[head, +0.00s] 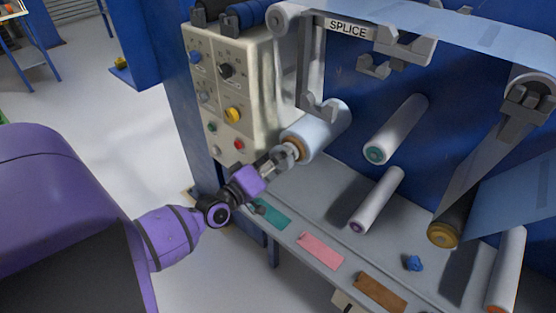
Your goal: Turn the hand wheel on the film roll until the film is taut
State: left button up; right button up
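The film roll (323,128) is a pale blue-white cylinder with an orange ring at its near end, mounted on the blue machine beneath the SPLICE bracket. My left gripper (287,155) comes in from the left and is at the hub on the near end of this roll. The hand wheel cannot be made out clearly, as the fingers cover the hub. I cannot tell whether the fingers are closed on it. Translucent blue film (455,22) runs across the top, and more film (515,203) hangs at the right. My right gripper is not in view.
A beige control panel (222,100) with knobs and buttons stands left of the roll. Bare rollers (396,130) (377,200) stick out to the right. Below is a grey shelf (345,235) with teal, pink and brown strips and a small blue object (414,263).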

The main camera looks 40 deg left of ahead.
pick_arm(q)
jog(key=shift+r+n, duration=0.15)
jog(key=shift+n, duration=0.25)
jog(key=o, duration=1.1)
jog(key=shift+o, duration=0.2)
jog(key=s, duration=1.2)
jog(key=shift+a, duration=0.45)
